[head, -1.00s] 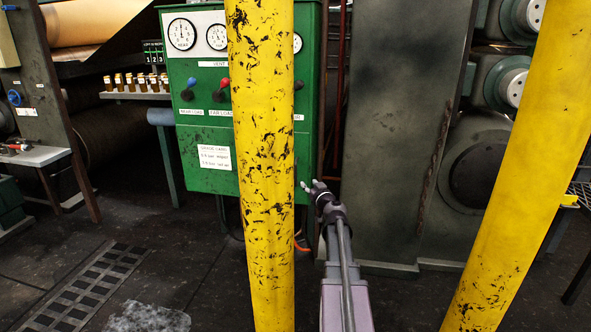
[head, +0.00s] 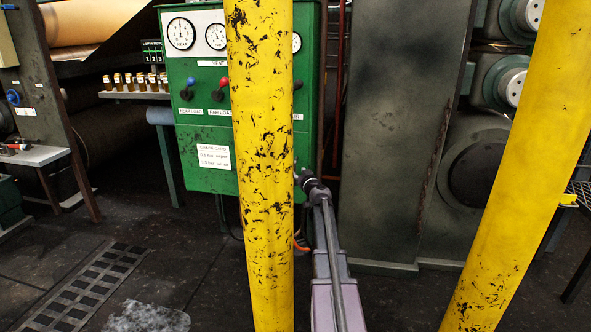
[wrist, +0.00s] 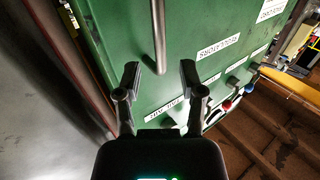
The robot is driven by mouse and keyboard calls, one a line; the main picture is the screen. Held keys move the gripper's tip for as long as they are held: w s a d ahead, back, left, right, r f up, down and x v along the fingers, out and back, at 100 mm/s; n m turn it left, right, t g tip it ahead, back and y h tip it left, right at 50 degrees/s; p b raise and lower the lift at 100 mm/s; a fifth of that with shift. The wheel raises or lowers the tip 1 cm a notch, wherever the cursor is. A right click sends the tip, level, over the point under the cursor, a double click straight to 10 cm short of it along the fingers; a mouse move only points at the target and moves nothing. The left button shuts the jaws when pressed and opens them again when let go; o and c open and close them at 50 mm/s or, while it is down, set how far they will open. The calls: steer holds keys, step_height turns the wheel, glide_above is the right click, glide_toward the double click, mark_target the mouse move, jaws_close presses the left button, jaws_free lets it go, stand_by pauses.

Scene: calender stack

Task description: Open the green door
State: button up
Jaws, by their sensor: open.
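A green cabinet (head: 200,150) with gauges and levers stands ahead in the head view. Its green face (wrist: 115,25) fills much of the wrist view, tilted, with upside-down white labels. I cannot tell the door's edges apart from the rest of the face. A thin grey bar (wrist: 158,35), which looks like a handle, runs down the green face, and its lower end lies between my fingertips in the picture. My gripper (wrist: 160,72) is open, with a finger on each side of the bar's end. Contact cannot be told.
A yellow post (head: 262,230) stands just left of my arm, and another yellow post (head: 510,170) leans at the right. A dark grey machine column (head: 390,130) stands right of the cabinet. Red and blue knobs (wrist: 226,105) stick out in the wrist view.

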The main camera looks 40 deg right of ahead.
mark_target(295, 169)
steer(key=shift+x, duration=2.05)
jaws_close()
